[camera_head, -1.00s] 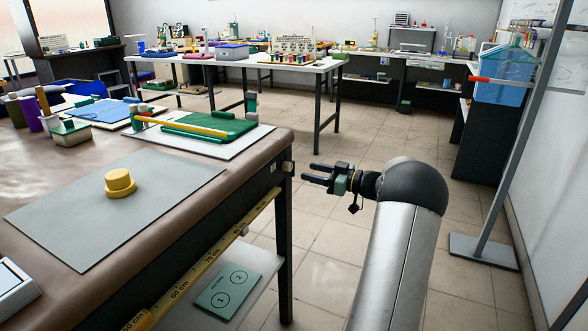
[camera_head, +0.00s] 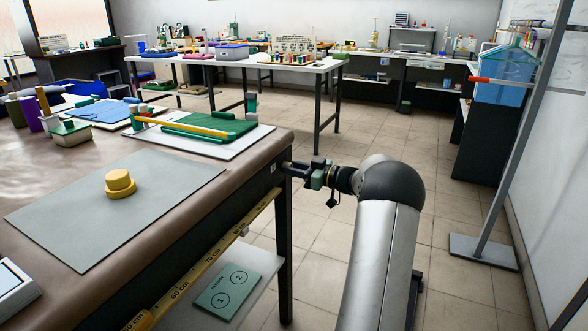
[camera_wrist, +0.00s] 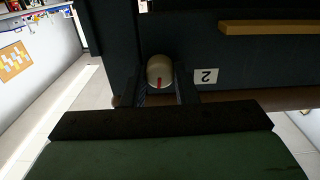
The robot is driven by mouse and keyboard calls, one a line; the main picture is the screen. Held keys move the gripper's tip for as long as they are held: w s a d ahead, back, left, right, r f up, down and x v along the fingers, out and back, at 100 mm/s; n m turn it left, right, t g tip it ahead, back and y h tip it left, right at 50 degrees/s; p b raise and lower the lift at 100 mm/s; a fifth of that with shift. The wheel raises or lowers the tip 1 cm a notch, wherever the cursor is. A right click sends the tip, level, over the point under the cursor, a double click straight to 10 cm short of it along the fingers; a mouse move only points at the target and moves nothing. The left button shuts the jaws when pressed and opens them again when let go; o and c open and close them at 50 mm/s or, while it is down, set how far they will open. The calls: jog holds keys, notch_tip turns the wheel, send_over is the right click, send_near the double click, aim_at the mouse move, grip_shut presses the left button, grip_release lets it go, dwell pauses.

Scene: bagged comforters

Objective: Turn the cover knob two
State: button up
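The knob (camera_wrist: 160,72) is small, round and pale with a red mark on its face, on a dark panel. A white label with an upside-down 2 (camera_wrist: 206,76) sits beside it. In the head view, the same label (camera_head: 273,167) is on the table's end, and the knob is hidden by my gripper (camera_head: 288,167). My gripper in the wrist view (camera_wrist: 160,92) has a finger on either side of the knob. The fingers look open around it; I cannot tell whether they touch it.
The brown-topped table (camera_head: 120,265) fills the left, with a yellow knob-shaped piece (camera_head: 120,183) on a grey sheet (camera_head: 70,215). A yellow ruler (camera_head: 210,258) runs along its side above a green card (camera_head: 228,291) marked 1 and 2.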

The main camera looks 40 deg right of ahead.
jog(key=shift+f+m+b, duration=0.1)
jog(key=shift+m+b, duration=0.2)
jog(key=shift+b, duration=0.05)
jog(key=shift+m+p, duration=3.85)
jog(key=shift+m, duration=9.35)
jog(key=o, duration=1)
